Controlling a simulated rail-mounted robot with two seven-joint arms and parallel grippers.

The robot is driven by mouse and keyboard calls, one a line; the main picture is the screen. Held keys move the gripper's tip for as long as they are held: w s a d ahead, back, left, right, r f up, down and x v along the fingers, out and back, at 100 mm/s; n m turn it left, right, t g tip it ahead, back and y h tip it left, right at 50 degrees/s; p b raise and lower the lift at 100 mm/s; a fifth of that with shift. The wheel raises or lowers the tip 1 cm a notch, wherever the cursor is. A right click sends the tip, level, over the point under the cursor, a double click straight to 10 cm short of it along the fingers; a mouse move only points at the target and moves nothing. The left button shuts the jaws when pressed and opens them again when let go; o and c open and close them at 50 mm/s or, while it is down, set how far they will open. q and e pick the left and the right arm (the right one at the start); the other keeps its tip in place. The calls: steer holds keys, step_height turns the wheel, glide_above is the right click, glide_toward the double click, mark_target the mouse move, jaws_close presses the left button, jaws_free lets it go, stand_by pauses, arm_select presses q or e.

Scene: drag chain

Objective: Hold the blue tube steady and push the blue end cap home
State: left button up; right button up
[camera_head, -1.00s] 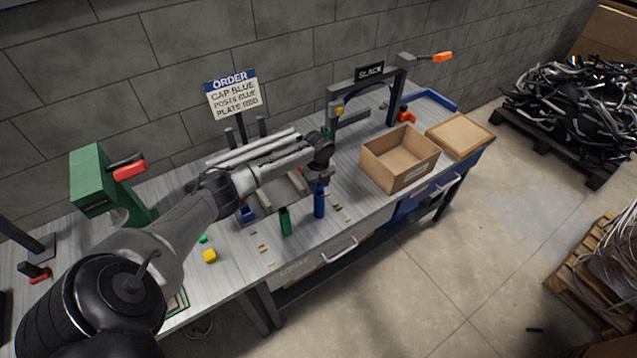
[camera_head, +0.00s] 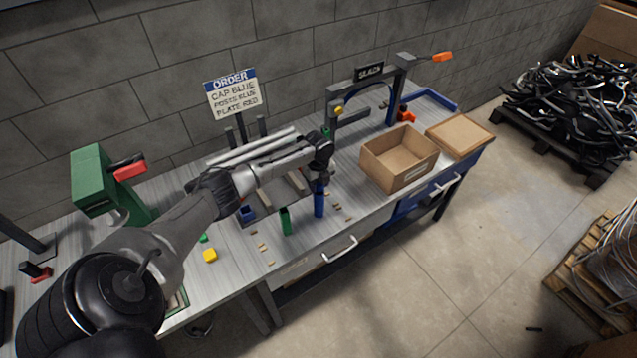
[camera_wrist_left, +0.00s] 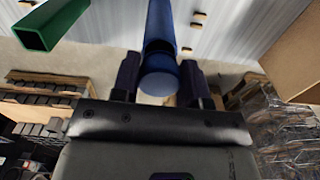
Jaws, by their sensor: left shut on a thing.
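The blue tube (camera_head: 319,204) stands upright at the front of the workbench. In the left wrist view the tube (camera_wrist_left: 161,22) runs away from the fingers. My left gripper (camera_head: 320,180) is above the tube in the head view. In the left wrist view my left gripper (camera_wrist_left: 160,82) is shut on the blue end cap (camera_wrist_left: 159,80), one dark finger on each side. The cap is at the near end of the tube, in line with it. A darker band shows between them; how far the cap sits in cannot be told. My right gripper is not in view.
A green tube (camera_head: 285,221) stands just left of the blue tube. Small tan pieces lie around them. An open cardboard box (camera_head: 399,158) is to the right. A green press (camera_head: 101,181) stands at the left, and an order sign (camera_head: 233,95) stands behind.

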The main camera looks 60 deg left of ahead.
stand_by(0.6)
arm_select(q)
steer(key=shift+f+b, duration=0.35)
steer(key=shift+f, duration=0.55)
steer(key=o, duration=1)
steer(key=shift+c, duration=0.2)
steer(key=shift+r, duration=0.1)
step_height(320, 180, up, 14)
stand_by(0.4)
